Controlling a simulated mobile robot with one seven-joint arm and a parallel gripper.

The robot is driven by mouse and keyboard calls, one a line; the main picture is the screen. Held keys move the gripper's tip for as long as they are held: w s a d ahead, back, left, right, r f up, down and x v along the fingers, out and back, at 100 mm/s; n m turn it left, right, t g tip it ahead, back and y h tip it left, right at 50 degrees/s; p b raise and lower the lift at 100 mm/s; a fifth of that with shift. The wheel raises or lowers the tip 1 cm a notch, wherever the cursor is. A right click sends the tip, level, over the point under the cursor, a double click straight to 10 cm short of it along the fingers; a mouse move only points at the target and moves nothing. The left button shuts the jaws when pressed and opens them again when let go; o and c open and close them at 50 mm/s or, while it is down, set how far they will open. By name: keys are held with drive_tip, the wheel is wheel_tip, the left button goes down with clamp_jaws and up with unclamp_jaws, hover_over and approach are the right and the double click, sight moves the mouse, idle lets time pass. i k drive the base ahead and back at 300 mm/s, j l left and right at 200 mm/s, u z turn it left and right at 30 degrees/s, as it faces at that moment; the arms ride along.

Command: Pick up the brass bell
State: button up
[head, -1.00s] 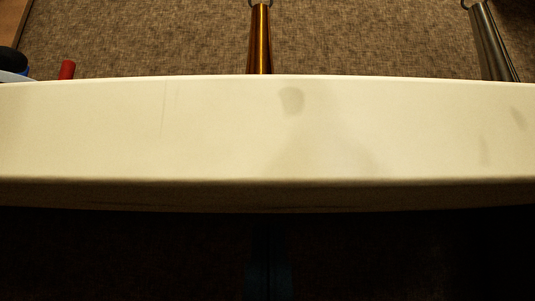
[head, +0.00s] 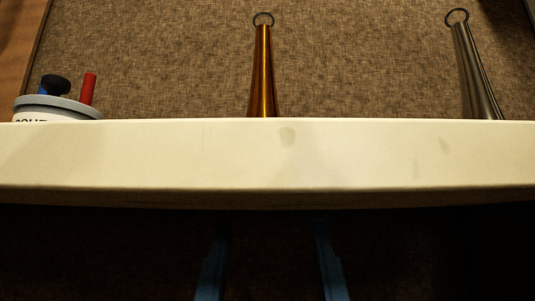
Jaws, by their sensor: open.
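The brass bell is, by its colour, the tall orange-gold tapered tube (head: 262,72) just left of centre in the head view. It is narrow at the top, with a dark ring above it, and widens downward. Its lower end is hidden behind the far edge of a pale surface. My gripper (head: 272,240) is in the dark area low in the picture, in front of the pale surface. Its two blue fingers are spread wide with nothing visible between them. It is apart from the bell.
A long cream-white surface (head: 400,155) crosses the whole picture between my gripper and the bell; its top looks clear. A grey tapered tube (head: 478,75) with a ring is at the right. A grey-rimmed tub (head: 58,103) holding a red stick (head: 88,89) is at the left.

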sight(263, 101)
drive_tip(key=k, duration=0.85)
